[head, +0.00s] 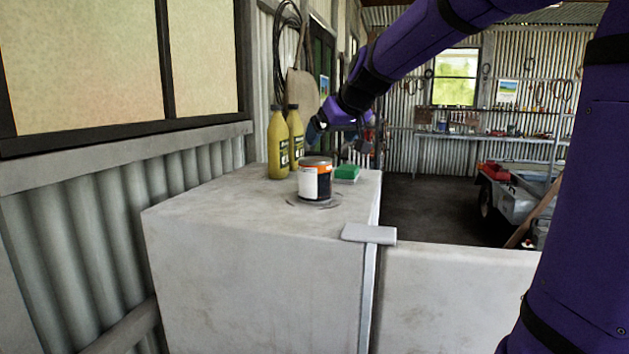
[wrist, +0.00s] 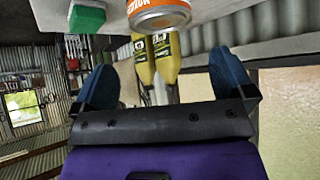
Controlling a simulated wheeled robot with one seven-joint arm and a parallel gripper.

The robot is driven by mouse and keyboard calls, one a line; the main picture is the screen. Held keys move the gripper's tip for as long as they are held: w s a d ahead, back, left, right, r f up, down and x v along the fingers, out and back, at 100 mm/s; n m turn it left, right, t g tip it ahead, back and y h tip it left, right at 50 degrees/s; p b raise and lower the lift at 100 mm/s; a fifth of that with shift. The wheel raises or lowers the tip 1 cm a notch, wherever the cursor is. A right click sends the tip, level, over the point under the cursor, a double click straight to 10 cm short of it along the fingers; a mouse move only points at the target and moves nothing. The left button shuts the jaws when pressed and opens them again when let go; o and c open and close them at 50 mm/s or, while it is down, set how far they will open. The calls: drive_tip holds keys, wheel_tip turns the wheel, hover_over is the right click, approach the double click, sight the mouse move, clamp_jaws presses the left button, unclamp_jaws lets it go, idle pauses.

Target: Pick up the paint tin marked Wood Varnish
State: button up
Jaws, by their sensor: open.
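A paint tin (head: 315,181) with an orange band, a white panel and a dark side stands upright on the pale bench top. Its lettering is too small to read in the head view. In the wrist view the tin (wrist: 160,19) is cut off by the top edge, and I cannot make out Wood Varnish on it. My gripper (head: 342,135) is in the air above and behind the tin, apart from it. In the wrist view my gripper (wrist: 166,82) has its two blue fingers wide apart with nothing held between them.
Two yellow bottles (head: 277,145) stand close behind and left of the tin. A green block (head: 347,172) lies behind it to the right. The pale bench (head: 230,218) has bare room at its front left. A corrugated wall (head: 75,215) and window line the left side.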

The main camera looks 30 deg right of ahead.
sight(316, 159)
drive_tip(key=x, duration=1)
drive_tip(key=shift+w+f, duration=0.1)
drive_tip(key=shift+f, duration=0.25)
drive_tip(key=c, duration=1)
drive_tip(key=shift+r, duration=0.1)
drive_tip(key=shift+c, duration=0.2)
